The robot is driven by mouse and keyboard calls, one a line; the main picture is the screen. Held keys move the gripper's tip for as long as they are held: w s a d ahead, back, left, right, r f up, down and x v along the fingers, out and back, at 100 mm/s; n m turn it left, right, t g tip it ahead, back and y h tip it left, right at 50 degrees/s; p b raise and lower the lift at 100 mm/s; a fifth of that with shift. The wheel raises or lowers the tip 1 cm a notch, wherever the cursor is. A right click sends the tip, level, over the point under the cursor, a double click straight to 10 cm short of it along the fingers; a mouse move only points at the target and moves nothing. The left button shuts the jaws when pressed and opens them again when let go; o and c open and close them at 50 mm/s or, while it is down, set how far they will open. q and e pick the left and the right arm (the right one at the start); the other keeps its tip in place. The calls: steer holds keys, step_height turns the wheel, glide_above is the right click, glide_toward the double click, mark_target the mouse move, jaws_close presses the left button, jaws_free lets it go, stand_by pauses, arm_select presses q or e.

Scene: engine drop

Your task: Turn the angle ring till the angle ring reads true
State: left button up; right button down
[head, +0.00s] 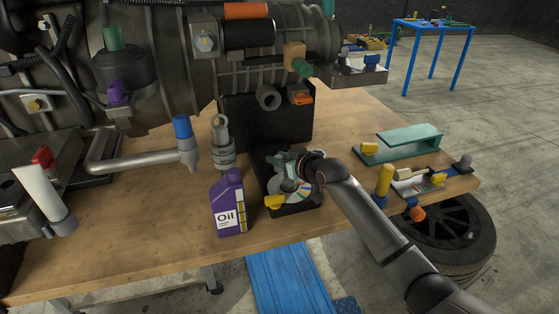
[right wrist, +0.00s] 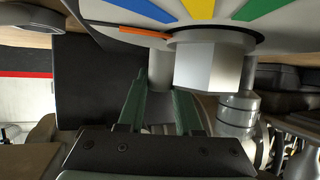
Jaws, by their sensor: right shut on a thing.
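The angle ring (head: 300,194) is a pale disc with coloured wedges, lying on a black stand on the wooden bench. In the right wrist view the ring (right wrist: 185,12) shows blue, yellow and green wedges, with an orange pointer (right wrist: 145,32) at its edge and a silver hex piece (right wrist: 212,65) at its middle. My right gripper (head: 292,168) is over the ring. In the right wrist view its green fingers (right wrist: 160,100) are shut about a grey post (right wrist: 160,70) beside the hex piece, which appears to stand on the ring. The full reading is hidden. My left gripper is out of view.
A purple oil bottle (head: 228,203) stands just left of the ring's stand, with a grey ringed fitting (head: 222,145) behind it. A large engine (head: 180,60) hangs over the back. A teal bracket (head: 410,140) and small tools lie to the right.

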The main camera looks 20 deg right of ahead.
steer(key=c, duration=0.6)
jaws_free()
steer(key=v, duration=1.2)
steer(key=shift+s+d+r, duration=0.1)
steer(key=shift+s+d, duration=0.05)
steer(key=shift+s, duration=0.1)
